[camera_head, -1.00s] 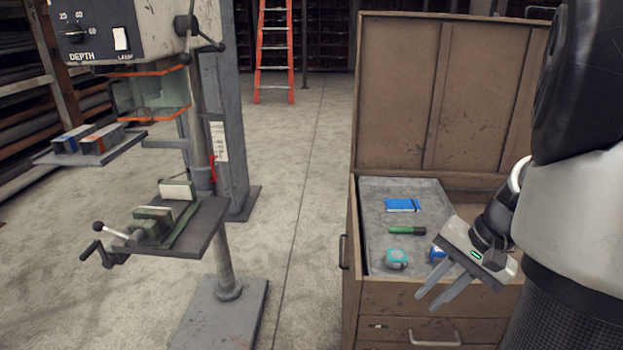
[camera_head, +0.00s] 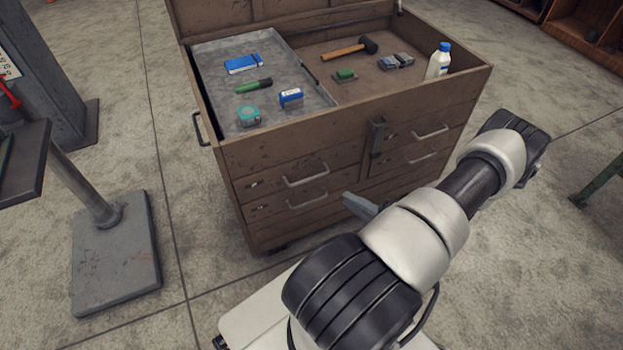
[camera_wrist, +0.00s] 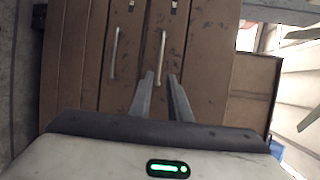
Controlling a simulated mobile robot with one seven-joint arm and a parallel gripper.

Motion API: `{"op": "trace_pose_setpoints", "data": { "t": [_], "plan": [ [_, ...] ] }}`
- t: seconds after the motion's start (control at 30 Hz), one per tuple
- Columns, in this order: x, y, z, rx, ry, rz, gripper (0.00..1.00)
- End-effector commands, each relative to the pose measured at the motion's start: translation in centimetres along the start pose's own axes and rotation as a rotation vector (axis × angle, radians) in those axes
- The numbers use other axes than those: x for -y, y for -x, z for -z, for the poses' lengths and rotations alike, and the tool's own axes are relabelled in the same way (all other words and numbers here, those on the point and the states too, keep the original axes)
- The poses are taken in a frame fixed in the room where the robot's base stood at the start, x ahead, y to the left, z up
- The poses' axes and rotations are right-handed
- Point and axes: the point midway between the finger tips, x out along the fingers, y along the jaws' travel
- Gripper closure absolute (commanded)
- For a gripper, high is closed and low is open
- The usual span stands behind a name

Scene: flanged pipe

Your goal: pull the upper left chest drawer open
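The brown chest (camera_head: 345,130) has its lid up. The upper left drawer's grey bar handle (camera_head: 306,176) is on its front, and that drawer looks shut. In the wrist view the chest front appears turned sideways, with the upper left handle (camera_wrist: 163,52) just beyond the fingers. My gripper (camera_wrist: 161,77) is open and empty, its two fingers lined up on either side of that handle's near end. Depth, and whether they touch it, cannot be told. In the head view one finger (camera_head: 358,205) shows low and right of the handle; my arm hides the rest.
The lower left drawer's handle (camera_head: 308,200) lies close below. A latch (camera_head: 376,135) sticks out between the left and right drawers. A grey tray (camera_head: 215,65) with small items sits in the chest top.

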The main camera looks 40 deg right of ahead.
Motion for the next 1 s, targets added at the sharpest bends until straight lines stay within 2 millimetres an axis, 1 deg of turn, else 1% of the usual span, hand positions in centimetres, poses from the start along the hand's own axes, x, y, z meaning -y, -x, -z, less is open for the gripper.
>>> {"op": "trace_pose_setpoints", "data": {
  "t": [0.17, 0.5, 0.7, 0.83, 1.0],
  "plan": [
    [-0.1, -2.9, -0.1, 0.006, 0.0, 0.0, 0.83],
    [-0.2, -10.4, -0.2, 0.007, 0.001, -0.001, 0.83],
    [-0.1, -14.2, -0.2, 0.007, 0.0, -0.002, 0.83],
    [-0.1, -15.8, -0.2, 0.006, 0.0, -0.002, 0.83],
    [0.0, -16.8, -0.2, 0.005, 0.0, -0.003, 0.83]
  ]
}}
